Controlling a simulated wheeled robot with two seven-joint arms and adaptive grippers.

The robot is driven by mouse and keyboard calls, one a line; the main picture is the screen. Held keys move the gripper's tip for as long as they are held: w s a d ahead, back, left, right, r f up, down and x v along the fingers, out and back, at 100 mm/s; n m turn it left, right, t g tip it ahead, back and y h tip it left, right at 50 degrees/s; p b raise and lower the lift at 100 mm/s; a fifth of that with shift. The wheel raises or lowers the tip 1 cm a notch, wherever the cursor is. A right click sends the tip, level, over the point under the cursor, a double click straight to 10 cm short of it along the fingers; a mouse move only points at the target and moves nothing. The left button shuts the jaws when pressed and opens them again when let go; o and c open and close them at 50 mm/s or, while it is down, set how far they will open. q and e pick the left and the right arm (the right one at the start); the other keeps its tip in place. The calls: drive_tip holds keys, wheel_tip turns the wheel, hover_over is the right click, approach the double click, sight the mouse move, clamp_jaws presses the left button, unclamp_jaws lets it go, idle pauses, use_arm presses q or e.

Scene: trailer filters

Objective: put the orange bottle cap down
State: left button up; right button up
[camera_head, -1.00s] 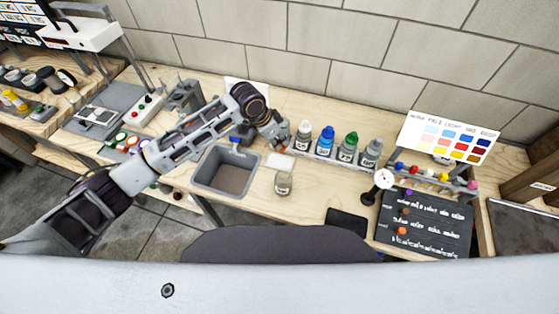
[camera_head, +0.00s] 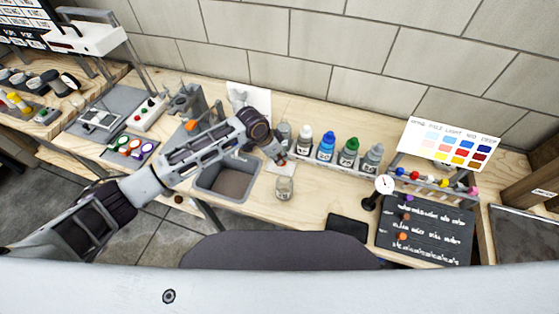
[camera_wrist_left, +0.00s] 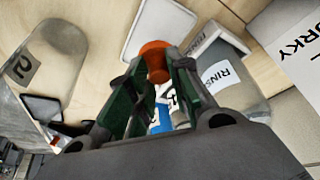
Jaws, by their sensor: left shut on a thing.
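My left gripper (camera_wrist_left: 155,75) is shut on the orange bottle cap (camera_wrist_left: 155,58), which sits between its fingertips in the left wrist view. A white square pad (camera_wrist_left: 160,27) lies just past the cap in that view; I cannot tell the cap's height above it. In the head view my left gripper (camera_head: 282,159) is over the pad's area, in front of the bottle row, and mostly hides the cap and pad. My right gripper is not in view.
A glass jar (camera_head: 284,189) stands close in front of the gripper. A grey bin (camera_head: 225,194) is to the left. Bare wood lies right of the jar.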

use_arm(q)
drive_tip(key=shift+f, duration=1.85)
drive_tip(key=shift+f, duration=0.1)
drive_tip(key=o, duration=0.7)
drive_tip(key=v, duration=1.2)
drive_tip(key=shift+s, duration=0.15)
